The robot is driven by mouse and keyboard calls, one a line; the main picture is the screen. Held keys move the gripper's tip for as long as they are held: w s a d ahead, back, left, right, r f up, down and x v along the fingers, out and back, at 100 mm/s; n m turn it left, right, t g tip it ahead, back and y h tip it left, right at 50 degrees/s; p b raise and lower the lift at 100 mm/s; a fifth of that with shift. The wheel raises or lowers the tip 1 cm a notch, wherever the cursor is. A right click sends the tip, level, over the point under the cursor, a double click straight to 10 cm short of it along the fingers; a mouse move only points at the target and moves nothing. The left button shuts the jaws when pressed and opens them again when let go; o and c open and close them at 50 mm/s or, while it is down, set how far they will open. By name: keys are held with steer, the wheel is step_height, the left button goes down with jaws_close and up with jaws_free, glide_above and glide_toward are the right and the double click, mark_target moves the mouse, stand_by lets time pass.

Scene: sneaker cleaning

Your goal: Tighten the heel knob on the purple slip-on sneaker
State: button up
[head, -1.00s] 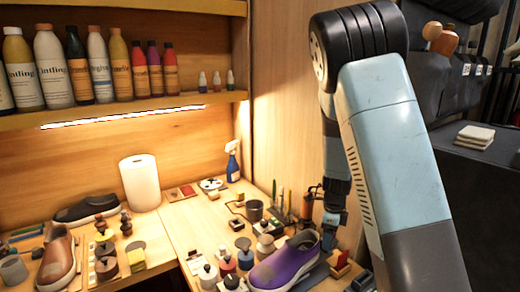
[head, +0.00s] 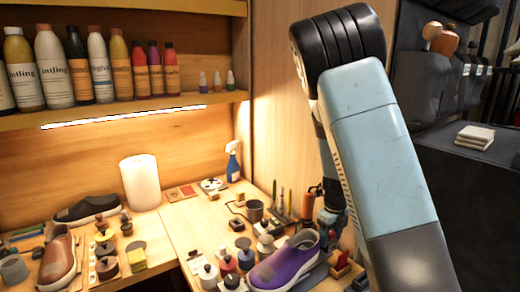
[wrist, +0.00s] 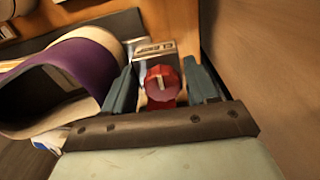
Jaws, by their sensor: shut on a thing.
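The purple slip-on sneaker (head: 282,266) with a pale sole lies on the right part of the bench in the head view. In the wrist view it (wrist: 92,68) is at the left, its opening facing me. A red round heel knob (wrist: 163,84) with a pale mark on its face sits at its heel end. My gripper (wrist: 162,76) has one finger on each side of the knob and is shut on it. In the head view my gripper (head: 330,236) is small and dark behind the sneaker's heel. The contact itself is hidden there.
Several small bottles and jars (head: 228,266) crowd the bench left of the sneaker. A dark cup (head: 254,211) and upright tools stand behind it. A brown shoe (head: 58,262) and a black shoe (head: 87,209) are at the left. A wooden wall (wrist: 270,80) is close on the right.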

steer(key=shift+o, duration=0.3)
steer(key=shift+w+d+r+m, duration=0.2)
steer(key=shift+w+m, duration=0.15)
steer(key=shift+m, duration=0.65)
steer(key=shift+o, duration=0.5)
steer(key=shift+m, duration=1)
steer(key=shift+o, duration=0.2)
steer(key=shift+m, duration=1)
steer(key=shift+d, duration=0.1)
steer(key=o, duration=0.5)
steer(key=shift+f, duration=0.1)
steer(key=shift+c, duration=0.5)
